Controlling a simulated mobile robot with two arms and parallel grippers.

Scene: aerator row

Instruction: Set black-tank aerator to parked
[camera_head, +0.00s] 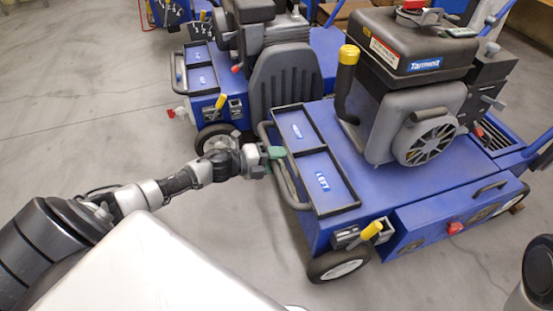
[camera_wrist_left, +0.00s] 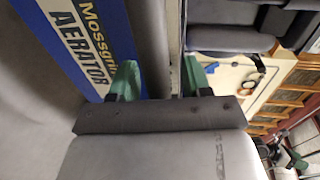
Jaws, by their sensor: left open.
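The nearest blue aerator (camera_head: 385,190) carries a black tank (camera_head: 415,50) over a grey engine. On its near side a lever with a yellow grip (camera_head: 371,230) tilts up to the right from a small metal bracket. My left gripper (camera_head: 277,152) is open, its green fingers beside the grey front rail and black trays; contact cannot be told. A blue panel (camera_wrist_left: 80,40) reading "Mossgrip AERATOR" is at upper left there. My right gripper is out of view.
A second blue aerator (camera_head: 205,82) with a yellow-gripped lever (camera_head: 221,101) stands behind, and a third is partly visible beyond. A red knob (camera_head: 454,228) sits on the near side box. Grey floor is clear at left and front.

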